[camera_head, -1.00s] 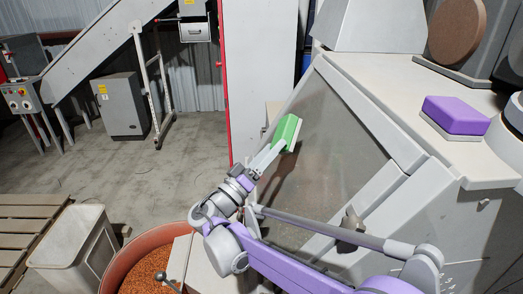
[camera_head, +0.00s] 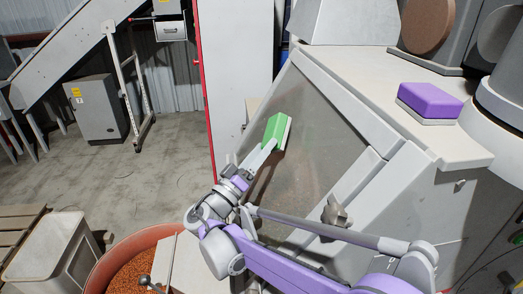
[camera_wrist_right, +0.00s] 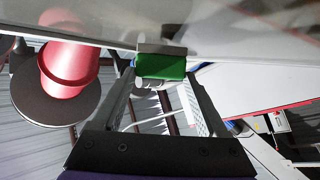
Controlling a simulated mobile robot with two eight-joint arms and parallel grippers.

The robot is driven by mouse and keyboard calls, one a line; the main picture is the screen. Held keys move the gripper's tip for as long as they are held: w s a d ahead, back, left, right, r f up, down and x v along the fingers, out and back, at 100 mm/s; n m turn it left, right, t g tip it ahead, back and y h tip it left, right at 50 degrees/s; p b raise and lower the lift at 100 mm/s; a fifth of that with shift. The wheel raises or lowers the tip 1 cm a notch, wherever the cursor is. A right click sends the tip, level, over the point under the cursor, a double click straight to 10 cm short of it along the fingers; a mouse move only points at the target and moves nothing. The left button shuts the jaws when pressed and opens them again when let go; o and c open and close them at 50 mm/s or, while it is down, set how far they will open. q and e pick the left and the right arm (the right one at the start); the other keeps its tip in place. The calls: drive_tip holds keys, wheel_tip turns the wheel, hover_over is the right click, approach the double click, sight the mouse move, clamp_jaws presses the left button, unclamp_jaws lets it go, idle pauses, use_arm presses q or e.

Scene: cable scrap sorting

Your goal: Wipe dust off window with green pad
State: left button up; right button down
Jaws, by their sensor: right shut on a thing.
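The window (camera_head: 318,135) is the sloped, dusty, brownish pane in the grey machine housing, in the middle of the head view. My right gripper (camera_head: 262,152) is shut on the green pad (camera_head: 276,130), whose pale face is turned toward the pane. The pad is over the pane's left part, by its slanted left edge. In the wrist view the green pad (camera_wrist_right: 161,67) sits between the finger ends, its grey face up against or very near the pale surface above; contact is unclear. My left gripper is not in view.
A purple pad (camera_head: 430,100) lies on the housing's top ledge at right. A dark knob (camera_head: 336,210) stands out at the pane's lower edge, close to my right arm. A reddish tub of orange granules (camera_head: 130,272) and a pale bin (camera_head: 50,248) stand below left.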

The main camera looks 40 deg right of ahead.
sight(280, 150)
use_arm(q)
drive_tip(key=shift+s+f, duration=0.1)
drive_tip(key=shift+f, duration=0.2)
use_arm(e)
drive_tip(key=shift+s+d+f, duration=0.45)
drive_tip(key=shift+d+f, duration=0.05)
drive_tip(key=shift+d, duration=0.3)
drive_tip(key=shift+s+a, duration=0.1)
